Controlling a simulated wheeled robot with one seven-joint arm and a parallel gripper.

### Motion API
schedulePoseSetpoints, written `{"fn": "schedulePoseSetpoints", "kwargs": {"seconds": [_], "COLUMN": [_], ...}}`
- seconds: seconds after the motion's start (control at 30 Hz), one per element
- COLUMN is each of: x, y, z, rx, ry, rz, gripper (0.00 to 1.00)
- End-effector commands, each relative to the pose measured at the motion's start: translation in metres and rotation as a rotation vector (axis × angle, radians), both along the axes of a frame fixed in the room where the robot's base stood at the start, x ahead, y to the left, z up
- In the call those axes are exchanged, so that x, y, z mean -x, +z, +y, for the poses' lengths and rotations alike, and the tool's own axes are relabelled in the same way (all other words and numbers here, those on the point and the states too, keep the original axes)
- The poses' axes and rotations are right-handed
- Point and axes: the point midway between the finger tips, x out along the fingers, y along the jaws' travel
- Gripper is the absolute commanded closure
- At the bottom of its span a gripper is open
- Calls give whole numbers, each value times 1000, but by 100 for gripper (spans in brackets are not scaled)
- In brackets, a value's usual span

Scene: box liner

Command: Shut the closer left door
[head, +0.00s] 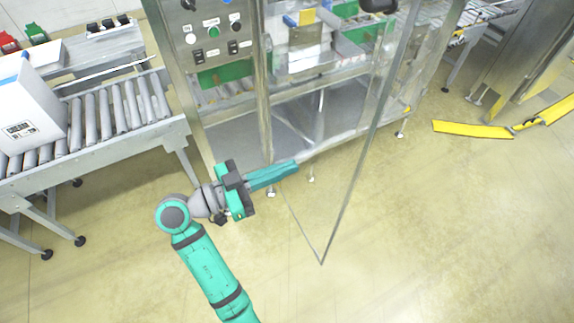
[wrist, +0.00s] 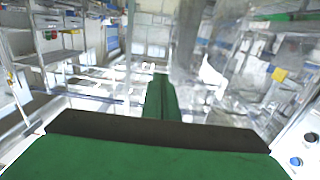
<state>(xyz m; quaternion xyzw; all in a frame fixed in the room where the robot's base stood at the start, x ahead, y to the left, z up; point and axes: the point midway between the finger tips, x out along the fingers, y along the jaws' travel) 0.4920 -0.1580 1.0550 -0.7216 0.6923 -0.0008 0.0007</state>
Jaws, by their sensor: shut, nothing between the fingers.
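The closer left door (head: 322,262) is a clear pane with a thin metal frame. It stands open in the head view, swung out from the machine's front over the floor. Its outer edge runs from upper right down to a low corner. My gripper (head: 297,166) is shut and empty, pointing right near the lower hinge-side part of the door. Its fingers overlap the clear pane in the picture, and I cannot tell whether they touch it. My shut fingers also show in the wrist view (wrist: 160,78), where the door is not clearly distinguishable.
The machine's control panel post (head: 213,60) stands behind my gripper. A roller conveyor (head: 120,110) with a white box (head: 28,112) is at the left. A yellow floor-level guard (head: 470,129) lies at the right. The floor around the door's outer edge is clear.

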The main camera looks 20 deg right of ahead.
Motion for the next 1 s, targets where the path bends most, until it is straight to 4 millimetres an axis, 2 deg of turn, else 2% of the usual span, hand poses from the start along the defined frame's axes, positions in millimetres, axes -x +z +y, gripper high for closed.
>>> {"fn": "schedulePoseSetpoints", "kwargs": {"seconds": [0.3, 0.5, 0.7, 1.0], "x": [-2, -4, -5, -5], "y": [0, 0, 0, 0], "z": [-61, -92, -110, -114], "rx": [0, 0, 0, 0], "ry": [-3, 0, 2, 2], "rz": [2, 2, 2, 2], "gripper": [100, 100, 100, 100]}}
